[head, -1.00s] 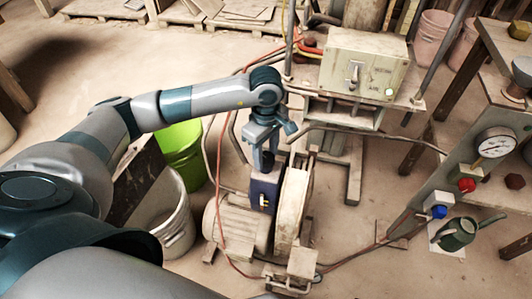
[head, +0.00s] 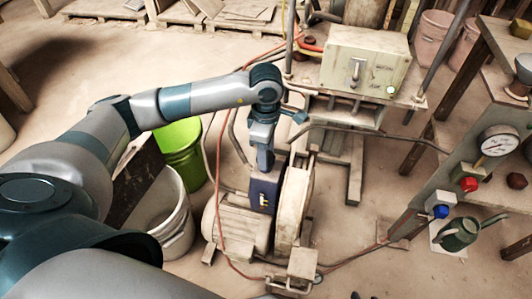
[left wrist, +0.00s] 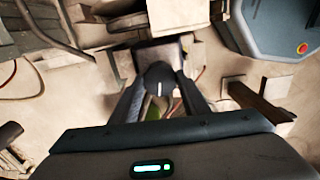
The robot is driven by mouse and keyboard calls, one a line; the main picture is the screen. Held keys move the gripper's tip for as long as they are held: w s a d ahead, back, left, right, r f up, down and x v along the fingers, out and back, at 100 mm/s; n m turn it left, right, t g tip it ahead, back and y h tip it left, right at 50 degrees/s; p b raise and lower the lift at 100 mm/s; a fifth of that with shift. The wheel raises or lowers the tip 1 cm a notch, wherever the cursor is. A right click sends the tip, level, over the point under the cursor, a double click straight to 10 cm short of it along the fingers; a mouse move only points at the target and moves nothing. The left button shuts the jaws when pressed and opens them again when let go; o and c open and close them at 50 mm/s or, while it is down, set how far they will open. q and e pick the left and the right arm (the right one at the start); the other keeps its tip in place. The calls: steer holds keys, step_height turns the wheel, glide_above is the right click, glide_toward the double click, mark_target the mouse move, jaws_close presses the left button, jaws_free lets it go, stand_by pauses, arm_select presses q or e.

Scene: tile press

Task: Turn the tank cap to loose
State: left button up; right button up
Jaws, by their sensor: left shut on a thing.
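The tank cap (left wrist: 159,77) is a round dark knob with a white line, in the middle of the left wrist view. In the head view my left gripper (head: 265,164) reaches down onto the top of the dark blue tank (head: 264,194), beside the pale wheel guard. There the fingers hide the cap. My right gripper is not recognisable in either view.
A pale motor (head: 238,228) and an upright wheel guard (head: 292,208) flank the tank. A control box with a lever (head: 365,62) stands behind. A green bucket (head: 181,150) and a white bucket (head: 172,222) are to the left. Hoses run close by the left gripper.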

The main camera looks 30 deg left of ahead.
arm_select(q)
steer(key=shift+n, duration=1.2)
arm_select(e)
steer(key=shift+w+a+r+t, duration=0.15)
steer(key=shift+w+r+t, duration=0.15)
steer(key=shift+w+r, duration=0.15)
arm_select(q)
steer(key=o, duration=0.9)
steer(key=shift+o, duration=0.8)
arm_select(e)
steer(key=shift+a, duration=0.1)
arm_select(q)
steer(key=shift+r, duration=0.15)
